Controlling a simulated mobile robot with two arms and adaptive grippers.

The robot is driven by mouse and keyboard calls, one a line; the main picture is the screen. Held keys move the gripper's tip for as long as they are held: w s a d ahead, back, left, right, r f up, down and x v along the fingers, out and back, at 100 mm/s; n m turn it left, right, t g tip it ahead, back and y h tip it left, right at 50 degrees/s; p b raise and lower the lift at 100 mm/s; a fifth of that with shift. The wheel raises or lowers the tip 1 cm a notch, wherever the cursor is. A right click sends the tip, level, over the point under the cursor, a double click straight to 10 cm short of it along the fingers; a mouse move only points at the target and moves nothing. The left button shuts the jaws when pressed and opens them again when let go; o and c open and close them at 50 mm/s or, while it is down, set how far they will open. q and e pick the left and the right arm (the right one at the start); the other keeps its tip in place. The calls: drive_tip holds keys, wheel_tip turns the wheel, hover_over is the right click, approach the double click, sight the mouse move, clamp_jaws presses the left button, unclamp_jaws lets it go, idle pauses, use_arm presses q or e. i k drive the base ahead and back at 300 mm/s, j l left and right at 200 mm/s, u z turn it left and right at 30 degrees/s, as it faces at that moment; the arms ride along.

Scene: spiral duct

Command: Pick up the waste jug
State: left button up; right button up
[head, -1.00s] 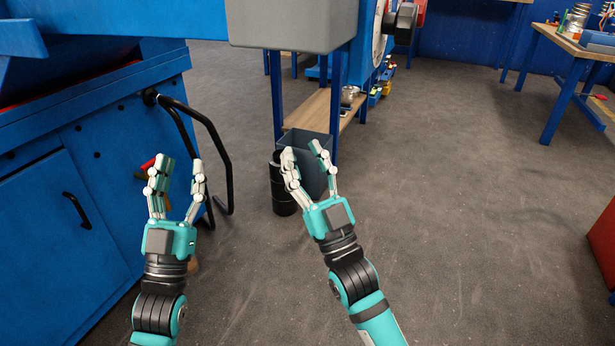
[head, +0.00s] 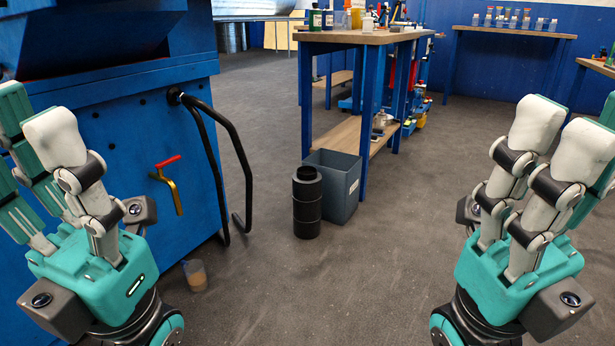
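A small clear jug (head: 196,275) with brown contents stands upright on the floor at the lower left, beside the blue machine; it looks like the waste jug. It is below and a little right of a brass tap with a red handle (head: 167,183). My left gripper (head: 32,118) is raised close to the camera at the left edge, its fingers apart and empty. My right gripper (head: 572,125) is raised at the right edge, fingers apart and empty. Both are well apart from the jug.
The blue machine (head: 110,130) fills the left side, with a bent black handle (head: 240,165) sticking out. A black cylinder (head: 307,203) and a grey bin (head: 338,190) stand by a workbench (head: 360,37). The middle floor is clear.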

sight(194, 270)
drive_tip(key=i+j+z, duration=0.1)
drive_tip(key=i+j, duration=0.2)
drive_tip(key=i+j+z, duration=0.1)
drive_tip(key=i+j, duration=0.15)
drive_tip(key=j, duration=0.25)
drive_tip(key=i+j, duration=0.25)
drive_tip(key=j, duration=0.2)
drive_tip(key=i+j+z, duration=0.15)
drive_tip(key=j, duration=0.25)
drive_tip(key=i, duration=0.1)
